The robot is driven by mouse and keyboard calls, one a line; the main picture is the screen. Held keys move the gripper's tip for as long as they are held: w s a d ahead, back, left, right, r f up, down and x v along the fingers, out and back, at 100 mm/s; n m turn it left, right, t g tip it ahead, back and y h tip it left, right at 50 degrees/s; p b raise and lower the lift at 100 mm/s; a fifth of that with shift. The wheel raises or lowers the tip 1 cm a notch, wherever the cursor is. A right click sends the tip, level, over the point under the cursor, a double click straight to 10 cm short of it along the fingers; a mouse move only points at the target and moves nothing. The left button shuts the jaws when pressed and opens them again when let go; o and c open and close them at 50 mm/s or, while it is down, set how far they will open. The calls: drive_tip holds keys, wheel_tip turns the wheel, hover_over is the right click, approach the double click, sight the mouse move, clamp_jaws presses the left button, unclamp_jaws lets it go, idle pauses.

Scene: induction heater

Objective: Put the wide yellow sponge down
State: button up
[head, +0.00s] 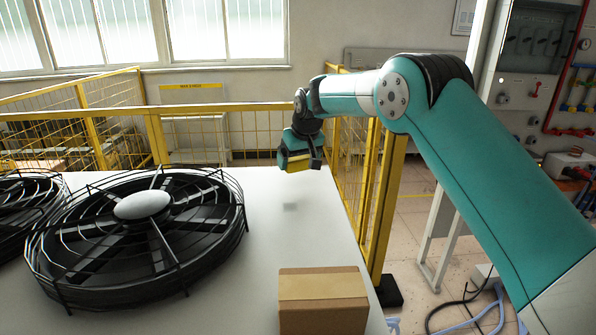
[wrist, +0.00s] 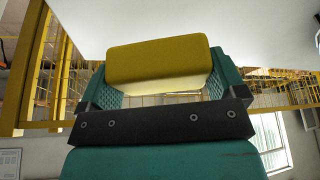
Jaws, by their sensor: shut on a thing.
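The wide yellow sponge (wrist: 155,60) is between the two teal fingers of my gripper (wrist: 158,80) in the wrist view. The fingers press on its two ends, and its broad face shows. In the head view the sponge (head: 298,163) is a small yellow block in my gripper (head: 299,160), partly covered by the fingers. My gripper is shut on it and holds it above the far right part of the white table (head: 270,225). A small dark patch, seemingly its shadow, lies on the table below it, so the sponge looks clear of the surface.
A large black caged fan (head: 143,205) covers the table's left, with another fan (head: 20,210) at the edge. A cardboard box (head: 323,300) sits at the near right. The table between is bare. Yellow fencing (head: 370,200) runs behind and right of it.

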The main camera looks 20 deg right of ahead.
sight(299, 183)
drive_tip(key=shift+f+p, duration=0.65)
drive_tip(key=shift+f, duration=1.5)
drive_tip(key=shift+f, duration=0.15)
drive_tip(key=o, duration=0.7)
drive_tip(key=shift+r, duration=0.3)
drive_tip(key=b+v, duration=0.4)
drive_tip(key=v, duration=0.8)
drive_tip(key=shift+w, duration=0.1)
